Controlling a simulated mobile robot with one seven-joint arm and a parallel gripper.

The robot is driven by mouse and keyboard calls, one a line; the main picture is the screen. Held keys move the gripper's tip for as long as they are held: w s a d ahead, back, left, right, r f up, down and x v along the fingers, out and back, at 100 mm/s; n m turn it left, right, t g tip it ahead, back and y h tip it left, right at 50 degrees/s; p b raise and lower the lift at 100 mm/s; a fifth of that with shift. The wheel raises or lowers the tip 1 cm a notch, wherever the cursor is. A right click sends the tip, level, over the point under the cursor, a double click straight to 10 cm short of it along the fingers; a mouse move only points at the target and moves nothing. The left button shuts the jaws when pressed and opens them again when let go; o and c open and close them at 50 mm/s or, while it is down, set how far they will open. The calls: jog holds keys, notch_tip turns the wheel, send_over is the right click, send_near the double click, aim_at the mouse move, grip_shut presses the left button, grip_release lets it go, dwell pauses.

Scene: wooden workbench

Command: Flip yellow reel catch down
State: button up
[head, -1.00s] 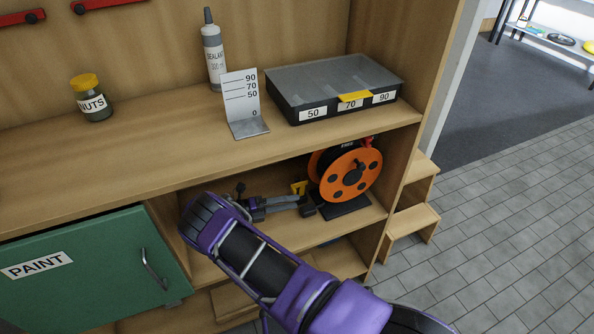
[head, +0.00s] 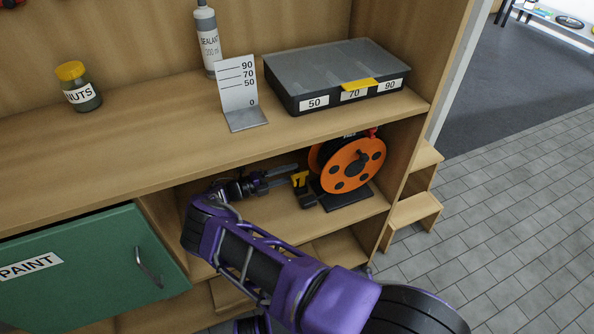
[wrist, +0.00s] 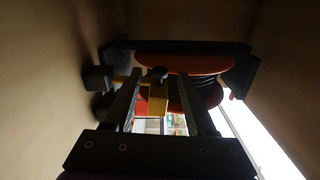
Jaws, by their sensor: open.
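The cable reel (head: 353,165) has orange discs and a black base (head: 347,197), and stands on the shelf under the bench top. Its yellow catch (head: 299,181) sits at the reel's left side. My gripper (head: 289,174) reaches in from the left, fingers open and pointing at the catch. In the wrist view, the open gripper (wrist: 156,76) has the yellow catch (wrist: 153,92) showing between its fingers, nearer the left one. An orange disc of the reel (wrist: 185,63) lies beyond the fingertips. Whether a finger touches the catch cannot be told.
The bench top (head: 150,150) hangs over the shelf, and a side panel (head: 412,150) stands right of the reel. Above are a lidded organiser box (head: 330,75), a height gauge (head: 238,90), a sealant bottle (head: 207,40) and a nuts jar (head: 78,88). A green door (head: 95,265) is at left.

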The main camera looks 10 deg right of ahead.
jog(key=shift+w+d, duration=0.15)
jog(key=shift+d, duration=0.55)
jog(key=shift+w+d, duration=0.15)
jog(key=shift+d, duration=0.55)
grip_shut()
dwell(0.4)
